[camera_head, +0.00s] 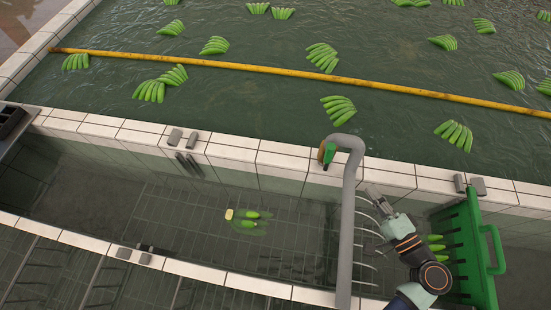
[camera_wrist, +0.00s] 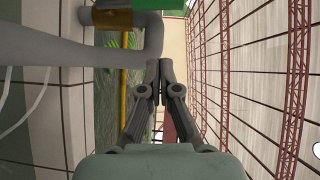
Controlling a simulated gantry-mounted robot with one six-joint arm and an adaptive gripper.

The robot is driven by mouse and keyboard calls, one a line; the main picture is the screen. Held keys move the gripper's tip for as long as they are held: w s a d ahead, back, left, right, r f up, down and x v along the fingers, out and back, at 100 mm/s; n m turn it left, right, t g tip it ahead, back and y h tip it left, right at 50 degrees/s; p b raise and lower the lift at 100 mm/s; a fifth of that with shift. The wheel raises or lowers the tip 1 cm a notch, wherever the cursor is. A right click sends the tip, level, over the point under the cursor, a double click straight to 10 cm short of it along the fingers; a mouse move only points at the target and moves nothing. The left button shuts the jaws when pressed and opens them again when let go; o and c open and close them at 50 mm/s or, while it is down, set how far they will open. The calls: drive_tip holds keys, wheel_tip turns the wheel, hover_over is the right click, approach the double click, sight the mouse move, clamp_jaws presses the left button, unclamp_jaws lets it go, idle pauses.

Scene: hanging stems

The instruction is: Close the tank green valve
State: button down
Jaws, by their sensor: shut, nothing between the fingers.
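The green valve handle (camera_head: 329,154) sits at the end of the bent grey pipe (camera_head: 347,215), by the tiled wall between the two pools. My gripper (camera_head: 373,193) is to the right of the pipe in the head view, apart from the handle. Its fingers are shut together and empty. In the wrist view the gripper (camera_wrist: 159,66) points up the picture, and the green handle (camera_wrist: 122,9) shows at the top edge, partly cut off. A brass-coloured fitting (camera_wrist: 110,18) and the grey pipe (camera_wrist: 72,52) lie left of the fingers.
A green crate (camera_head: 470,255) stands right of my arm. Curved grey prongs (camera_head: 372,240) stick out from the pipe below my gripper. The white tiled wall (camera_head: 285,160) runs behind. Green bananas (camera_head: 247,219) float in the near tank; a yellow pole (camera_head: 270,70) crosses the far pool.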

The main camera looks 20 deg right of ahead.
drive_tip(key=p, duration=0.1)
approach(328, 158)
drive_tip(key=w+d+r, duration=0.1)
drive_tip(key=w+d, duration=0.4)
drive_tip(key=w+a, duration=0.2)
drive_tip(key=a, duration=0.1)
drive_tip(key=shift+w+f+p, duration=0.1)
drive_tip(key=shift+f+p, duration=0.05)
drive_tip(key=shift+p, duration=0.25)
drive_tip(key=shift+a, duration=0.1)
drive_tip(key=shift+w+a+p, duration=0.1)
drive_tip(key=shift+a+p, duration=0.1)
drive_tip(key=shift+p, duration=0.1)
